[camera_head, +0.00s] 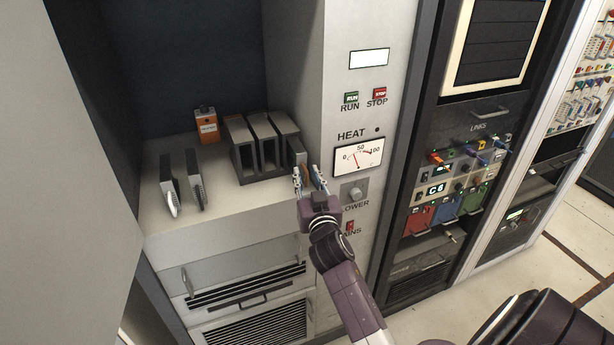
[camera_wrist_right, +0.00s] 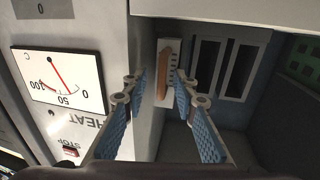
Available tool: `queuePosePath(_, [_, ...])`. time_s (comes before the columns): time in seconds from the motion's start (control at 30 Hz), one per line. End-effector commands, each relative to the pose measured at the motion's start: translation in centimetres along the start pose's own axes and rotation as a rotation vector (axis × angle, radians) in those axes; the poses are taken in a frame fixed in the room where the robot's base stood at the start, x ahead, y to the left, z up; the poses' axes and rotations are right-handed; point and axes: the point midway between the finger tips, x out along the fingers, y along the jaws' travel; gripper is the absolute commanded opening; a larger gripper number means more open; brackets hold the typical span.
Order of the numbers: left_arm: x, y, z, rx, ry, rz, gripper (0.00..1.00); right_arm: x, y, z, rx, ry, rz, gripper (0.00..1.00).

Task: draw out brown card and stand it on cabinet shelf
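The brown card (camera_wrist_right: 163,72) stands in the end of the grey slotted rack (camera_wrist_right: 222,66), on the side nearest the meter panel. In the head view its brown edge (camera_head: 301,157) shows at the rack's right end, just behind my right gripper (camera_head: 307,172). In the right wrist view the right gripper (camera_wrist_right: 159,82) is open. The card shows ahead between its blue-padded fingers, with no clear contact. The rack (camera_head: 244,160) stands on the white cabinet shelf (camera_head: 228,207). My left gripper is not in view.
Two thin grey upright cards (camera_head: 168,180) stand on the shelf's left. An orange box (camera_head: 206,125) stands at the back. The panel with the HEAT meter (camera_head: 358,156) and a knob (camera_head: 355,193) lies close right of the gripper. The shelf front between cards and rack is clear.

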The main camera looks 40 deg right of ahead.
Motion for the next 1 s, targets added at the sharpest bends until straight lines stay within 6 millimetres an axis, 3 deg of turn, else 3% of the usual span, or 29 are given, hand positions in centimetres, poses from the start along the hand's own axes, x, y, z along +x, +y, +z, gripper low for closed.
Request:
queuePosePath(0.27, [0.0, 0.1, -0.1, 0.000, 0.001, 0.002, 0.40, -0.6, 0.0, 0.2, 0.000, -0.003, 0.000, 0.26])
queuePosePath(0.37, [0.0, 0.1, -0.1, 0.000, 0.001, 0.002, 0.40, -1.8, 0.0, 0.2, 0.001, -0.004, 0.000, 0.26])
queuePosePath(0.7, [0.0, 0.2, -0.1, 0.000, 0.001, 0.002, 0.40, -8.8, 0.0, 0.2, 0.002, -0.004, 0.001, 0.26])
queuePosePath(1.0, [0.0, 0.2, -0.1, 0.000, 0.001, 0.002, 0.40, -11.8, 0.0, 0.1, 0.000, -0.001, 0.000, 0.26])
